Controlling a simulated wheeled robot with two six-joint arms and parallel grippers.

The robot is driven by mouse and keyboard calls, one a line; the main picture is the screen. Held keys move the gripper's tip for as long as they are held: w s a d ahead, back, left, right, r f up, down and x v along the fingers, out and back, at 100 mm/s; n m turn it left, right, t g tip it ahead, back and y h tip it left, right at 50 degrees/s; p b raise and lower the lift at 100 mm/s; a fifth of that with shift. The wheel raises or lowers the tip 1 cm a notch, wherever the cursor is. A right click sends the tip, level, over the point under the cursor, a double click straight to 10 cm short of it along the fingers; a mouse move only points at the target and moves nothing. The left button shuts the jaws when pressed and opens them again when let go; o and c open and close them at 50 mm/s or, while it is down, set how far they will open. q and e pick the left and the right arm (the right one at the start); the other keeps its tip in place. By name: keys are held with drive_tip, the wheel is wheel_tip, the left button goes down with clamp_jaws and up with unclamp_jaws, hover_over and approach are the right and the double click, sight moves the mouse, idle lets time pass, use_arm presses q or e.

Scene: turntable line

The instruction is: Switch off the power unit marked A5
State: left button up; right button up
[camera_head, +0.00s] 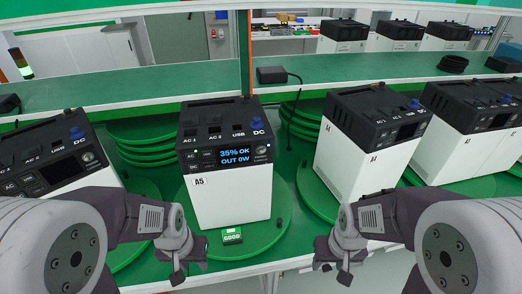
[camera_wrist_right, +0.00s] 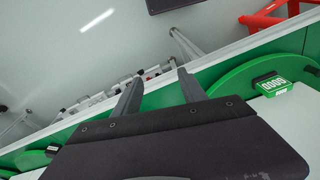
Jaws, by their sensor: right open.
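The power unit marked A5 (camera_head: 232,195) is a white box with a black top, upright on a green turntable (camera_head: 265,240) in the middle of the head view. Its label (camera_head: 199,181) is at the front left. Its lit screen (camera_head: 235,155) reads "35% OK, OUT 0W", with buttons on both sides and AC 1, AC 2, USB and DC markings above. My left gripper (camera_head: 188,270) is open and low, in front and to the left of A5. My right gripper (camera_head: 332,268) is low to the right of A5; its fingers (camera_wrist_right: 157,90) are apart and empty in the right wrist view.
Other power units stand at left (camera_head: 50,165) and right (camera_head: 365,145), with dark screens. A green shelf (camera_head: 130,90) with a black adapter (camera_head: 272,75) runs behind. The space between my grippers is free.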

clamp_jaws()
idle(1.4)
